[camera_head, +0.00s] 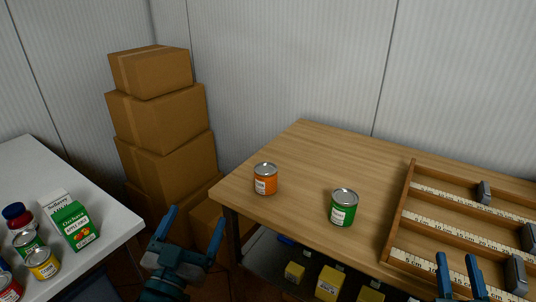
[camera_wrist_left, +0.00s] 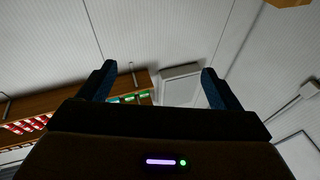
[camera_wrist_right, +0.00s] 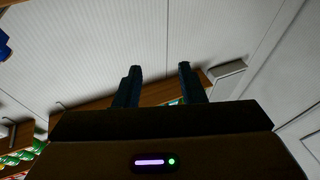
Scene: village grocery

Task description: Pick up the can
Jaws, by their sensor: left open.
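An orange can (camera_head: 265,179) stands upright on the wooden table, near its left edge. A green can (camera_head: 343,208) stands upright to its right, near the front edge. More cans stand on the white table at left, including a yellow-labelled can (camera_head: 42,263) and a green-labelled can (camera_head: 27,242). My left gripper (camera_head: 194,228) is open and empty, in front of the wooden table's left corner and apart from the cans. My right gripper (camera_head: 456,262) has its fingers apart and is empty, in front of the wooden tray. Neither wrist view shows these cans.
The wooden tray (camera_head: 409,190) with rulers and grey blocks covers the table's right side. Stacked cardboard boxes (camera_head: 165,123) stand behind. Yellow boxes (camera_head: 330,283) sit below the wooden table.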

